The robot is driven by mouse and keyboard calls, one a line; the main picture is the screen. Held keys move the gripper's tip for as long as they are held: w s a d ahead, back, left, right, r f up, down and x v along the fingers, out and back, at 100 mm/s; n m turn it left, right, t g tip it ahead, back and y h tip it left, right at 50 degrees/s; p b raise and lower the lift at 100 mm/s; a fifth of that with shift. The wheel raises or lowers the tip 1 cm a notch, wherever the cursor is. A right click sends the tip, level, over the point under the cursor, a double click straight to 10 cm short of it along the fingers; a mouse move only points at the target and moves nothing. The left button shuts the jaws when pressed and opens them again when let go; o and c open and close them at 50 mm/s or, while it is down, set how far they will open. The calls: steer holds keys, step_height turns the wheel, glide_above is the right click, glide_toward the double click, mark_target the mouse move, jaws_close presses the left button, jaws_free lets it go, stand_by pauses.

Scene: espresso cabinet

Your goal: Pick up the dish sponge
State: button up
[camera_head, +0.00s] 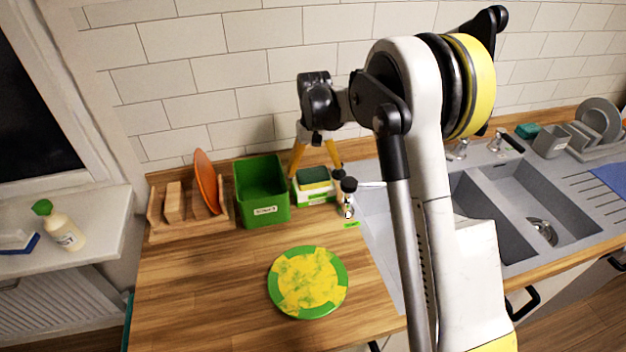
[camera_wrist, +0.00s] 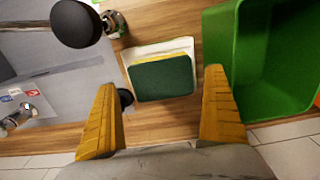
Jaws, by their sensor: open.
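The dish sponge (camera_head: 313,175), dark green on top with a yellow layer, sits in a white holder (camera_head: 316,197) on the wooden counter near the back wall. In the wrist view the sponge (camera_wrist: 163,79) shows its green face between the fingers. My gripper (camera_head: 316,160) is open above the sponge, with yellow fingers spread on either side. In the wrist view my gripper (camera_wrist: 161,82) holds nothing. I cannot tell how much height separates the fingertips from the sponge.
A green bin (camera_head: 262,190) stands close left of the holder, and a dark-topped bottle (camera_head: 348,200) close right. A rack with an orange plate (camera_head: 207,181) is farther left. A green-and-yellow plate (camera_head: 308,282) lies in front. The sink (camera_head: 480,228) is right.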

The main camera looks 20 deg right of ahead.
mark_target(313, 174)
steer(key=f, duration=0.2)
steer(key=f+b, duration=0.1)
steer(key=f, duration=0.1)
steer(key=shift+w+a, duration=0.1)
steer(key=shift+w, duration=0.2)
steer(key=c, duration=0.6)
steer(key=shift+r, duration=0.55)
steer(key=r, duration=0.1)
steer(key=r+p, duration=0.1)
steer(key=d+r, duration=0.1)
steer(key=r, duration=0.1)
steer(key=shift+s+p, duration=0.25)
steer(key=shift+p, duration=0.1)
steer(key=s+d+r+p, duration=0.2)
steer(key=s+d+r, duration=0.3)
steer(key=d, duration=0.4)
steer(key=shift+s+r, duration=0.25)
steer(key=shift+r, duration=0.2)
